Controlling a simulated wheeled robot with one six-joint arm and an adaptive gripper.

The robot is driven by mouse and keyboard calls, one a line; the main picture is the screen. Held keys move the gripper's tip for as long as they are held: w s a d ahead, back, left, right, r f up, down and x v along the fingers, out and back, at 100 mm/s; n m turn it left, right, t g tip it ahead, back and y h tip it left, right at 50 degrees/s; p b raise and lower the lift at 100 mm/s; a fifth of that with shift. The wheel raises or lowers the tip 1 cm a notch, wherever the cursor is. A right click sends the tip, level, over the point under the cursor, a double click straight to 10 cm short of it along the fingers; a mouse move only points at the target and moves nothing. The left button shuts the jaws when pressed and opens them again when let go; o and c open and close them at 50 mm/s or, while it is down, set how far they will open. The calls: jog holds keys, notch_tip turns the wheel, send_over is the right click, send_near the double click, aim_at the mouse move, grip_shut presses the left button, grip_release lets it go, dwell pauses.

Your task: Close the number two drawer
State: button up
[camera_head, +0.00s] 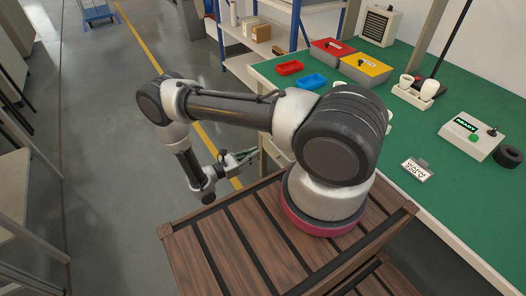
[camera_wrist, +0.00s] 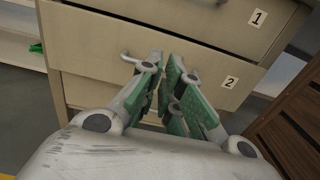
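The number two drawer (camera_wrist: 88,52) is a pale wooden front labelled 2, below the number one drawer (camera_wrist: 210,18) in the wrist view. How far it stands out from the cabinet is hard to tell. One end of its metal handle (camera_wrist: 126,56) shows left of the fingertips. My gripper (camera_wrist: 164,62) is in front of this drawer, with its green-padded fingers brought close together. The fingers cover much of the handle, and I cannot tell whether they touch it. In the head view my gripper (camera_head: 246,158) hangs beside the green workbench, where the drawer fronts are hidden.
The green workbench (camera_head: 450,207) carries a red bin (camera_head: 289,68), a blue bin (camera_head: 312,81) and a READY box (camera_head: 470,135). A shelf unit (camera_head: 243,66) stands behind. Open grey floor (camera_head: 110,130) lies to the left, with a yellow line.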

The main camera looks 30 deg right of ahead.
jog(key=o, duration=0.4)
jog(key=d, duration=0.1)
jog(key=d+r+m+g, duration=0.1)
jog(key=d, duration=0.1)
jog(key=shift+c, duration=0.2)
jog(key=d+f+m, duration=0.1)
jog(key=d+m, duration=0.2)
jog(key=m, duration=0.2)
jog(key=d+f+m+y, duration=0.1)
jog(key=d+f+m, duration=0.1)
jog(key=m, duration=0.4)
jog(key=d+f+m+t+y, duration=0.1)
jog(key=d+m, duration=0.3)
jog(key=m, duration=0.2)
jog(key=shift+s+d+f, duration=0.3)
jog(key=shift+s+f, duration=0.05)
jog(key=shift+s, duration=0.05)
jog(key=shift+c, duration=0.5)
grip_shut()
